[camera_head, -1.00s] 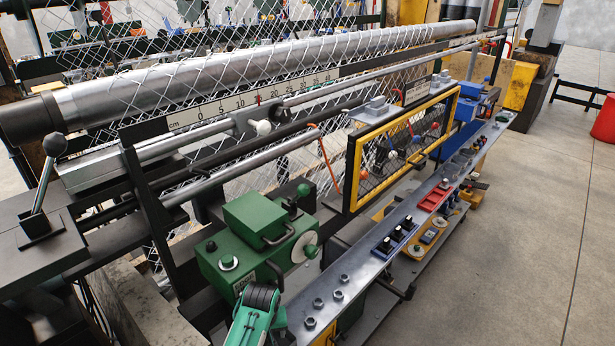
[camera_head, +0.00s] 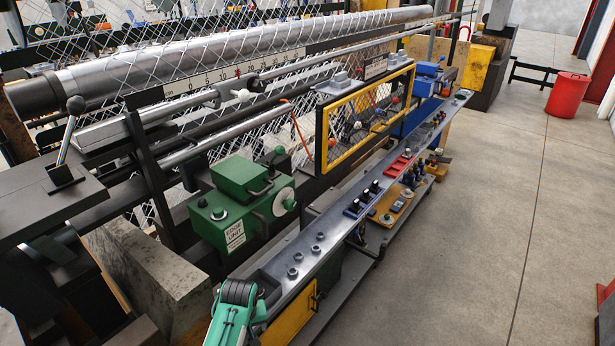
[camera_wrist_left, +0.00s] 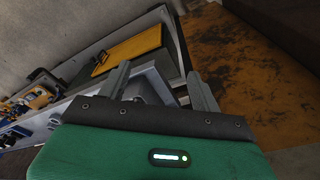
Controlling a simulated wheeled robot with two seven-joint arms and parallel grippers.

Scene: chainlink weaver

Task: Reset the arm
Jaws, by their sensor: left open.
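My left gripper (camera_wrist_left: 157,72) is open in the left wrist view, with two grey fingers spread apart and nothing between them. Its green housing fills the bottom of that view. Beyond the fingers are a grey ledge edge and a yellow panel (camera_wrist_left: 133,48). In the head view a green and black part of my own arm (camera_head: 232,315) shows at the bottom, beside the front end of the long grey shelf (camera_head: 325,232). Fingertips cannot be made out there. My right gripper is not in view.
The green edge unit (camera_head: 235,205) and yellow-framed mesh guard (camera_head: 330,163) stand along the machine. A lever (camera_head: 68,135) rises at left. Small controls and nuts sit on the shelf. A red bin (camera_head: 567,93) stands far right. The concrete floor (camera_head: 480,220) at right is mostly clear.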

